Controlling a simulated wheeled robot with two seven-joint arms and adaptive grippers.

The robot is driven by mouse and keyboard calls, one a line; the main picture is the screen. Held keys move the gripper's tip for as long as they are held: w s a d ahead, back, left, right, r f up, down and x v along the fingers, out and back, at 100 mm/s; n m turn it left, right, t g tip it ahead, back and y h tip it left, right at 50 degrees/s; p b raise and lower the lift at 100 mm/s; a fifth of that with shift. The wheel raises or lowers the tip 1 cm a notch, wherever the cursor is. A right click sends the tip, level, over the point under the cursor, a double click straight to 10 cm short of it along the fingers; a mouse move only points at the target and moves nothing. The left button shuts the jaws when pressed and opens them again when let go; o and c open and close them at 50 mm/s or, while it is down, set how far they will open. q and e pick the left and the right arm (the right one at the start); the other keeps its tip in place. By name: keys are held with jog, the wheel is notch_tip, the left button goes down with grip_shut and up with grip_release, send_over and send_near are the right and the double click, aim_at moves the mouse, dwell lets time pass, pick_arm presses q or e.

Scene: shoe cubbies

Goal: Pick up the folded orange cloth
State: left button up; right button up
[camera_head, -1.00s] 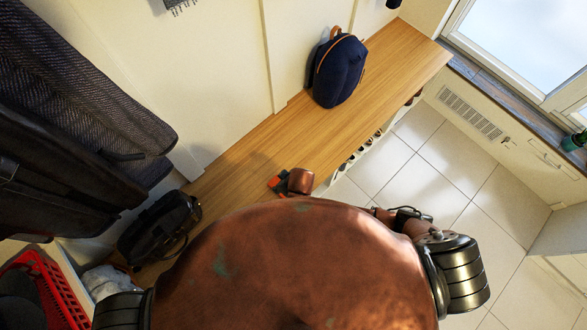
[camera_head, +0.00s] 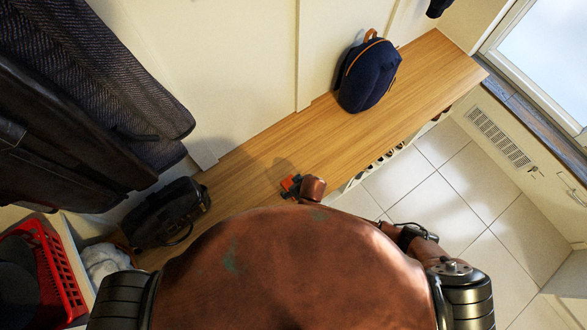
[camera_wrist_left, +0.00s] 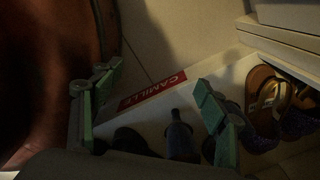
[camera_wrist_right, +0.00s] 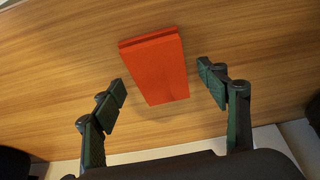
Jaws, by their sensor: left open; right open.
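The folded orange cloth (camera_wrist_right: 158,68) lies flat on the wooden bench in the right wrist view, its layered edge at the top. My right gripper (camera_wrist_right: 163,82) is open, with one finger on each side of the cloth's lower part and gaps on both sides. In the head view a small piece of the cloth (camera_head: 290,184) shows beside a copper-coloured part of my arm, which hides some of it. My left gripper (camera_wrist_left: 155,85) is open and empty in the dim left wrist view, away from the cloth.
The bench (camera_head: 420,85) carries a navy backpack (camera_head: 368,75) and a black bag (camera_head: 165,213). A red crate (camera_head: 45,275) is at lower left; coats (camera_head: 90,90) hang above. Sandals (camera_wrist_left: 265,105) and a red "CAMILLE" label (camera_wrist_left: 153,88) are near my left gripper. Bench around the cloth is clear.

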pick_arm(q)
jog(key=shift+s+a+r, duration=0.1)
jog(key=shift+s+r, duration=0.05)
jog(key=shift+s, duration=0.6)
pick_arm(e)
jog(key=shift+f, duration=0.1)
jog(key=shift+f, duration=0.15)
pick_arm(q)
jog(key=shift+w, duration=0.25)
pick_arm(e)
jog(key=c, duration=1)
